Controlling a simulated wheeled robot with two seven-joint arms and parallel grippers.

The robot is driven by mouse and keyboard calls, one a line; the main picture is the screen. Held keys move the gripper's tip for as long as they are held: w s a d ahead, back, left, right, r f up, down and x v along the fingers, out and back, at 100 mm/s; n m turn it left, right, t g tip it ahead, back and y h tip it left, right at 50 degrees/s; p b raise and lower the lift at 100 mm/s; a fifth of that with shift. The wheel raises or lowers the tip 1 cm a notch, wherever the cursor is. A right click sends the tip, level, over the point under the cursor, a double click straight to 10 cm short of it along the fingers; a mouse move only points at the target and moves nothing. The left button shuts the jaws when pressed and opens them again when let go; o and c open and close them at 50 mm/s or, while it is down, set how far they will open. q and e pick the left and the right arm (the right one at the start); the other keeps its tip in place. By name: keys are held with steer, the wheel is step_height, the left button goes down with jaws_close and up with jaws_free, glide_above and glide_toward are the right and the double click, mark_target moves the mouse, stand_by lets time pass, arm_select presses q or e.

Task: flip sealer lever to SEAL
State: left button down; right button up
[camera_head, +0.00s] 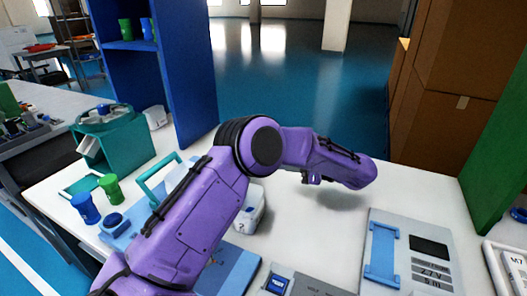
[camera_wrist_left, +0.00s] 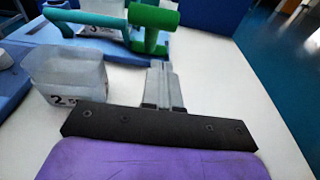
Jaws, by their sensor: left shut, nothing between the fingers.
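The sealer's lever is likely the teal handle (camera_head: 158,178), standing raised on a blue base (camera_head: 232,272), partly hidden behind my left arm. In the left wrist view the teal bar (camera_wrist_left: 92,17) ends in a green grip (camera_wrist_left: 152,18). No SEAL marking can be read. My left gripper (camera_wrist_left: 158,66) is shut and empty. Its fingers point towards the green grip and appear just short of it; I cannot tell whether they touch. In the head view its fingers cannot be made out clearly. My right gripper is not in view.
A whitish container marked 2 (camera_wrist_left: 68,75) stands close left of my left fingers. A grey meter (camera_head: 408,255) lies at the right. Blue (camera_head: 86,208) and green (camera_head: 111,188) cups and a teal bin (camera_head: 112,145) stand left. The white table is clear at centre right.

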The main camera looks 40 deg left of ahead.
arm_select(q)
steer(key=s+a+r+p, duration=0.1)
steer(key=s+a+p, duration=0.1)
steer(key=a, duration=0.4)
steer(key=shift+a+r, duration=0.3)
steer(key=shift+a, duration=0.1)
